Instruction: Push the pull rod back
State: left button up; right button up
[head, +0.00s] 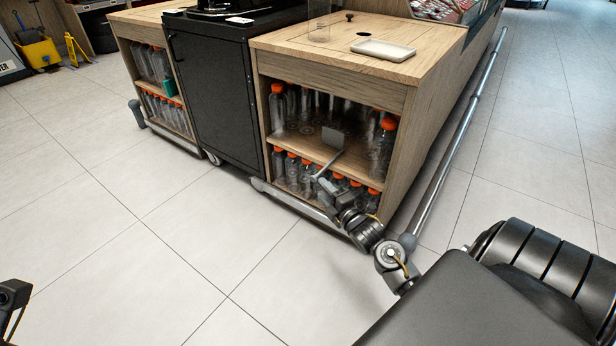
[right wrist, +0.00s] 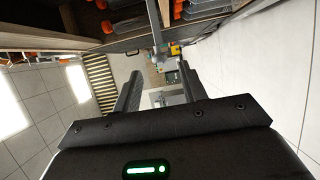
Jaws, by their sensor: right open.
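The pull rod (head: 327,163) is a thin grey bar with a flat square plate (head: 333,138) at its upper end. It stands out at a slant in front of the right cabinet's bottle shelves. My right gripper (head: 322,187) is low in front of that cabinet, close to the rod's near end; I cannot tell whether they touch. In the right wrist view my right gripper (right wrist: 160,78) has its two dark fingers spread, with nothing clearly held between them. A dark part of my left arm's end shows at the lower left edge of the head view; its jaws cannot be made out.
The right wooden cabinet (head: 330,98) holds several orange-capped bottles on two shelves. A white tray (head: 384,49) lies on its top. A black cabinet (head: 210,85) stands left of it. A metal rail (head: 455,150) runs along the right side. The floor in front is clear.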

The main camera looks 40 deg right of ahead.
aim_at(315, 181)
jog(key=w+b, duration=0.1)
jog(key=w, duration=0.1)
jog(key=w+b, duration=0.1)
jog(key=w, duration=0.2)
jog(key=w+b, duration=0.1)
jog(key=w, duration=0.2)
jog(key=shift+w+d, duration=0.25)
jog(key=shift+d, duration=0.15)
grip_shut()
